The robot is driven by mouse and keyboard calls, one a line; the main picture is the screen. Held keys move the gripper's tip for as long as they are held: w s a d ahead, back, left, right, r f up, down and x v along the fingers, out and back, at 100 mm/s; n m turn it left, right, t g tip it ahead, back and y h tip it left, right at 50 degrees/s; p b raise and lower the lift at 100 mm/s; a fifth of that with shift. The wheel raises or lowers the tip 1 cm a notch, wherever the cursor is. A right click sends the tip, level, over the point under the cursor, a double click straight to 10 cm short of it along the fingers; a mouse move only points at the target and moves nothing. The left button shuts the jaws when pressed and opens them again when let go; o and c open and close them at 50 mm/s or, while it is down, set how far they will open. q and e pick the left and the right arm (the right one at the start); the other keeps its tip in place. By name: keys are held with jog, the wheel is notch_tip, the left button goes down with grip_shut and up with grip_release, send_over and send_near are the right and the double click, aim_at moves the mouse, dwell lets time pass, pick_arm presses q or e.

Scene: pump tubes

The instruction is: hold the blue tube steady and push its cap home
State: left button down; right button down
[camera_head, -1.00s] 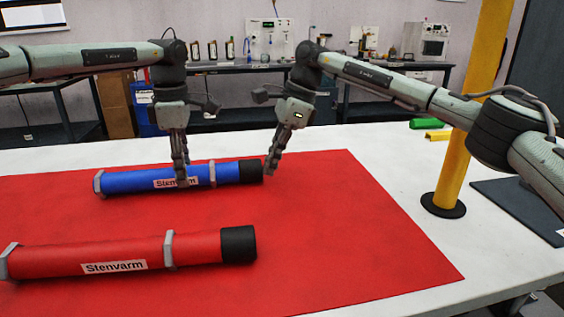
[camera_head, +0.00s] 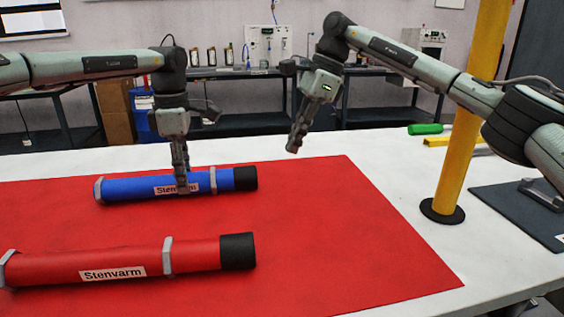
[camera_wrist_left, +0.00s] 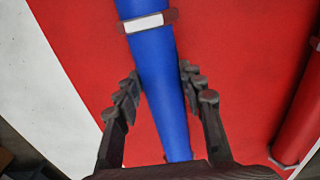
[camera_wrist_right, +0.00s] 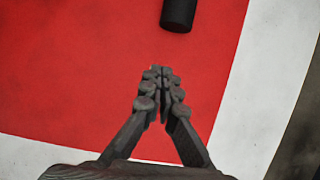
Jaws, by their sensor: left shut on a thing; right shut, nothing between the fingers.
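The blue tube (camera_head: 135,188) lies on the red mat, with its black cap (camera_head: 246,178) on the right end. My left gripper (camera_head: 183,187) is shut around the tube's middle, beside the label. In the left wrist view the blue tube (camera_wrist_left: 163,85) runs between the fingers. My right gripper (camera_head: 293,149) is shut and empty, raised above the table to the upper right of the cap and apart from it. In the right wrist view the black cap (camera_wrist_right: 178,14) shows beyond the closed fingertips (camera_wrist_right: 161,75). I cannot tell how deep the cap sits.
A red tube (camera_head: 115,262) with a black cap (camera_head: 238,251) lies nearer on the red mat (camera_head: 340,240). A yellow post (camera_head: 457,150) stands at the right, near a green object (camera_head: 425,129) and a dark pad (camera_head: 515,210). The mat right of the tubes is clear.

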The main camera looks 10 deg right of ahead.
jog(key=shift+v, duration=1.65)
pick_arm(q)
jog(key=c, duration=0.9)
grip_release()
jog(key=shift+o, duration=0.2)
